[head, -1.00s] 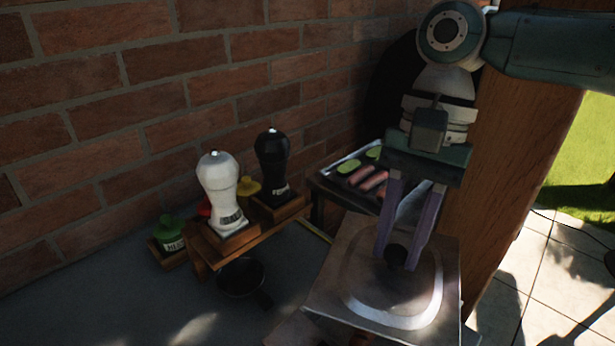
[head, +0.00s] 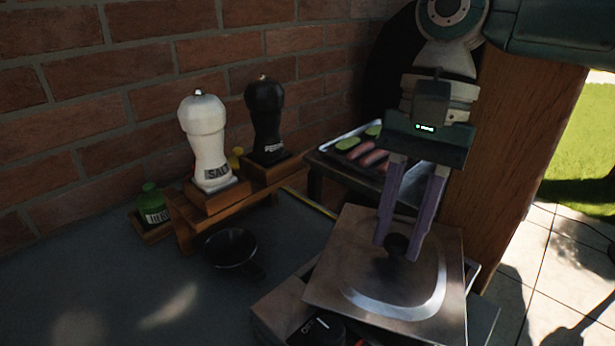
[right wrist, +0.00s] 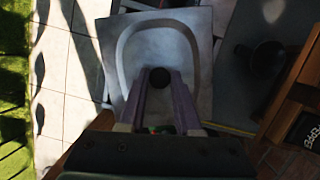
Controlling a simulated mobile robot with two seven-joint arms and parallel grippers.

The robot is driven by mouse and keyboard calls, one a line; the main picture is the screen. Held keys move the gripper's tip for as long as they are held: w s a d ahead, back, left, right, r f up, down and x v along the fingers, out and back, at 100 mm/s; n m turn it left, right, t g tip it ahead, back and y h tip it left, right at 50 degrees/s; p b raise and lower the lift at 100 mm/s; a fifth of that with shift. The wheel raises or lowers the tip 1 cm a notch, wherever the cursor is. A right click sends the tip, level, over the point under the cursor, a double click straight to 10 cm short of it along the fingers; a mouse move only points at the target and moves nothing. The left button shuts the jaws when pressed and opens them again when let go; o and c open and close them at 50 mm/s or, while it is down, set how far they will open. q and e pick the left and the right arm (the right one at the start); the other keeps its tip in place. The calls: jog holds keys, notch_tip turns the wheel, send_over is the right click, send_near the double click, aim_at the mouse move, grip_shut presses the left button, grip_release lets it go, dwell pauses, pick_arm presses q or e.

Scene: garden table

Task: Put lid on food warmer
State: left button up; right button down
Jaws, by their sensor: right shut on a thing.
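The metal lid (head: 345,286) is square with a raised rounded rim and a black knob (head: 396,244) in the middle. My right gripper (head: 398,238) is shut on the knob from above, and the right wrist view also shows the fingers at the knob (right wrist: 159,78). The food warmer (head: 277,318) is a box with a dark control on its front, low in the head view. The lid is over it, slightly tilted and turned, and hides most of it. I cannot tell whether they touch. My left gripper is out of view.
A wooden rack holds a white salt mill (head: 207,140) and a black pepper mill (head: 267,118), with a green bottle (head: 152,205) beside it. A dark pan (head: 231,248) lies on the table. A food tray (head: 345,160) stands behind the lid. A wooden post (head: 520,150) is close on the right.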

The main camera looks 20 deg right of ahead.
jog(key=shift+f, duration=0.5)
jog(key=c, duration=0.5)
grip_release()
jog(key=shift+f, duration=0.1)
